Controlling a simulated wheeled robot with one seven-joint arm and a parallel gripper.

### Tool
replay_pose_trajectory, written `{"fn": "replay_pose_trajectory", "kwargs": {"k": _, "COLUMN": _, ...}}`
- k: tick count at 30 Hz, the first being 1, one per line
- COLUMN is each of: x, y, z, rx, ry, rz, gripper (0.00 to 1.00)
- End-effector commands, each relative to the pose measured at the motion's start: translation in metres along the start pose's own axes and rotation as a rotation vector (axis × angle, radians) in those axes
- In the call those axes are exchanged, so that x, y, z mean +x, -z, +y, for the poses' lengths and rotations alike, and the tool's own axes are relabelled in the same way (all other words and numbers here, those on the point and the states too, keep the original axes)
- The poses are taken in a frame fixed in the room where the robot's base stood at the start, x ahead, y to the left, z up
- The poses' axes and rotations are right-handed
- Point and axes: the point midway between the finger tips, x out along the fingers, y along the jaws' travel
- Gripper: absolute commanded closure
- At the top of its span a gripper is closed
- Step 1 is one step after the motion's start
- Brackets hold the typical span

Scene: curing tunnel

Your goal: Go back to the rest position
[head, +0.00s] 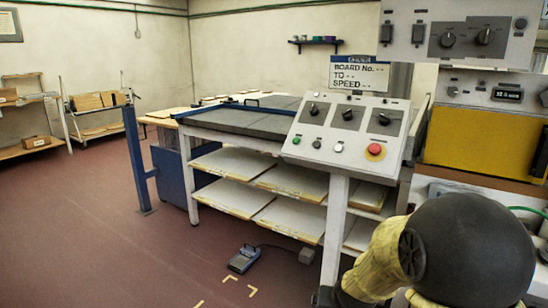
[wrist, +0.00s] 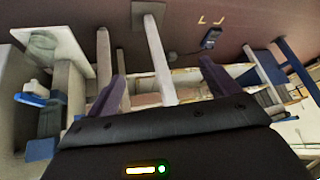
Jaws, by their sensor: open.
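My gripper (wrist: 162,60) shows in the wrist view, with its two dark fingers spread apart and nothing between them. That view is turned over, with the floor at the top. In the head view my arm, with its black round joint and yellow sleeve, fills the lower right corner. The gripper itself cannot be made out there. The control panel (head: 322,161) stands on a white post behind the arm, with dark knobs, green and white buttons and a red emergency button (head: 375,150).
A conveyor table (head: 240,122) with shelves of flat boards (head: 235,195) stands beyond the panel. A yellow-doored machine (head: 475,143) is close at the right. A foot pedal (head: 243,259) lies on the floor near yellow corner marks. The red-brown floor at the left is clear.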

Motion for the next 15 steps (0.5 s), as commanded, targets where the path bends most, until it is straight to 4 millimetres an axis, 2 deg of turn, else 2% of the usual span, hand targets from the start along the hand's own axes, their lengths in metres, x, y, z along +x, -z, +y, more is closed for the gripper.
{"fn": "replay_pose_trajectory", "kwargs": {"k": 1, "x": -0.01, "y": -0.019, "z": 0.001, "rx": -0.029, "ry": 0.008, "rz": -0.042, "gripper": 0.13}}
{"fn": "replay_pose_trajectory", "kwargs": {"k": 6, "x": -0.036, "y": -0.067, "z": 0.006, "rx": -0.103, "ry": 0.01, "rz": -0.17, "gripper": 0.13}}
{"fn": "replay_pose_trajectory", "kwargs": {"k": 15, "x": -0.072, "y": -0.132, "z": 0.025, "rx": -0.193, "ry": -0.027, "rz": -0.332, "gripper": 0.13}}
